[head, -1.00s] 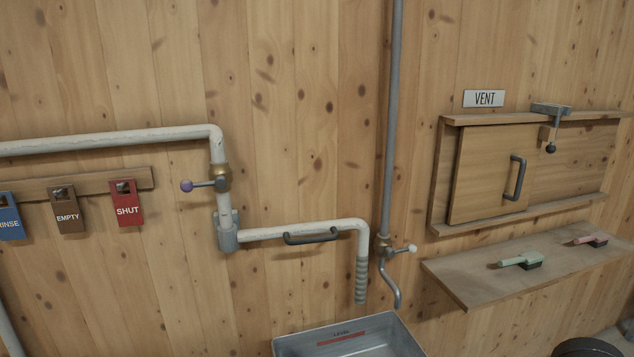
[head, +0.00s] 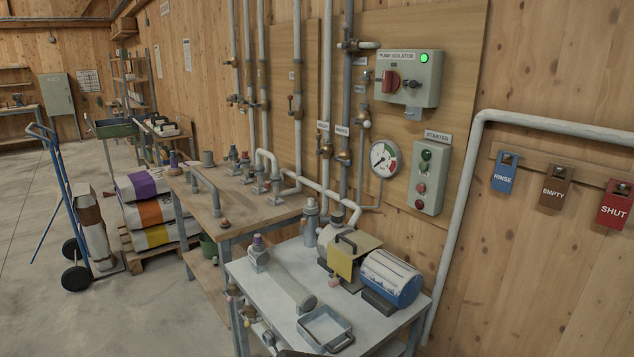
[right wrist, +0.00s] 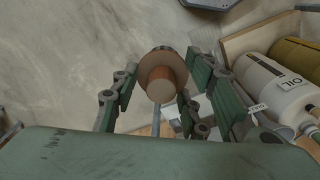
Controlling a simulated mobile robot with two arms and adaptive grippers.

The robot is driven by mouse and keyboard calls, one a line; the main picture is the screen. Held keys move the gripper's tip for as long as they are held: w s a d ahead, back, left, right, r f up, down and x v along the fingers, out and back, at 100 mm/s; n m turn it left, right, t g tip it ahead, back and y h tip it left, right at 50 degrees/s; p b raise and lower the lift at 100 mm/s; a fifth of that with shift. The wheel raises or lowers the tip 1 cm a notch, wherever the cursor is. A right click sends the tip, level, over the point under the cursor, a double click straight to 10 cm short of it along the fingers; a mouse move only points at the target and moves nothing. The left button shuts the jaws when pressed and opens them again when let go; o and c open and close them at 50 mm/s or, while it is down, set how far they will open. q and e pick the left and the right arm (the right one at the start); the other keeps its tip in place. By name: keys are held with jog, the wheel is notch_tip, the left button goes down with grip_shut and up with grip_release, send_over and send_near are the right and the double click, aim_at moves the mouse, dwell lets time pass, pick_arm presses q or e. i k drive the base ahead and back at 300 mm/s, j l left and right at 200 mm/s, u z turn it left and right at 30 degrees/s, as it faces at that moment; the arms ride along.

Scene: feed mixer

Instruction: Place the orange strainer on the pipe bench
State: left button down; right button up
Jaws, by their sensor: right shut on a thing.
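In the right wrist view an orange-brown round piece with a wider rim and a thin grey stem, which looks like the orange strainer (right wrist: 163,82), sits between the green fingers of my right gripper (right wrist: 164,92). The gripper is shut on it, over a pale grey floor. In the head view the pipe bench (head: 237,224) is a wooden-topped table against the wall, with several capped pipe fittings and a bent grey pipe on it. Neither gripper shows in the head view, and the strainer is not seen there.
A pale pump table (head: 262,290) with a blue motor (head: 392,277) and a metal tray (head: 325,329) stands nearer than the bench. Stacked sacks (head: 152,212) and a blue hand truck (head: 62,190) stand left. An oil container (right wrist: 270,85) is right of the right gripper. Open floor lies left.

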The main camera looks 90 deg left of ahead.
aim_at(219, 188)
jog(key=k+u, duration=0.1)
jog(key=u, duration=3.05)
jog(key=i+u, duration=0.25)
jog(key=u, duration=0.15)
jog(key=i+u, duration=0.25)
jog(key=u, duration=0.15)
jog(key=i+l+u, duration=0.1)
jog(key=i+u, duration=0.15)
jog(key=u, duration=0.15)
jog(key=i+l, duration=0.15)
jog(key=i, duration=0.65)
jog(key=i+l, duration=0.1)
jog(key=i, duration=0.75)
jog(key=i+z, duration=0.1)
jog(key=i, duration=0.7)
jog(key=i+j+z, duration=0.1)
jog(key=i, duration=0.65)
jog(key=j, duration=0.1)
